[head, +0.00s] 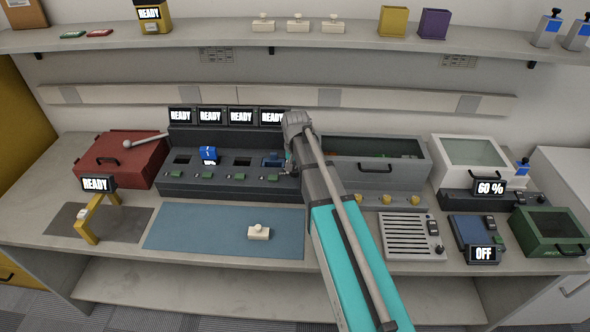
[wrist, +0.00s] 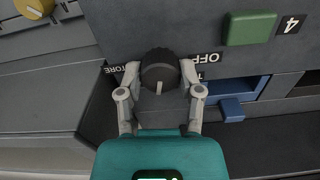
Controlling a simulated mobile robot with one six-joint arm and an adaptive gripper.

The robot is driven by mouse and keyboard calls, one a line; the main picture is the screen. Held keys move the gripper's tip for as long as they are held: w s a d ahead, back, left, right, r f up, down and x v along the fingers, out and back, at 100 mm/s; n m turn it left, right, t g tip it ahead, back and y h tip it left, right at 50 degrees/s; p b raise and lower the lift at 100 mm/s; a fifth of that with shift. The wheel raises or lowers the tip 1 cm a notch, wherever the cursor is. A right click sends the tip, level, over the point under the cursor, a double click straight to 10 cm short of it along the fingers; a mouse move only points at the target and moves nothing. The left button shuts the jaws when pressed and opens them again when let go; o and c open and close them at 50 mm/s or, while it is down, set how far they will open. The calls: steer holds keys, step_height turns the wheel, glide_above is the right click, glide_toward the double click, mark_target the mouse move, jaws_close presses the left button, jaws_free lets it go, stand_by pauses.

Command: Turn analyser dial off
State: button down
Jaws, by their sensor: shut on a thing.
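The dial (wrist: 160,66) is a round dark knob with a short white mark, on the dark face of the analyser bank (head: 225,185). In the wrist view the mark points toward the bottom of the picture. An upside-down OFF label is to the dial's right and a STORE label to its left, partly covered by a finger. My gripper (wrist: 161,74) is shut on the dial, one finger on each side. In the head view my gripper (head: 289,163) is at the bank's right end, and my arm hides the dial.
Several READY screens (head: 240,117) stand along the bank's back. A grey open-topped bin (head: 372,178) stands close to the right of my arm. A blue mat (head: 215,228) with a small cream block (head: 259,232) lies in front. A shelf (head: 220,37) runs above.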

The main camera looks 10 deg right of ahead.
steer(key=n, duration=0.5)
steer(key=shift+n, duration=0.3)
steer(key=n, duration=1)
steer(key=shift+n, duration=2.6)
steer(key=shift+c, duration=1.3)
jaws_free()
steer(key=shift+m, duration=0.3)
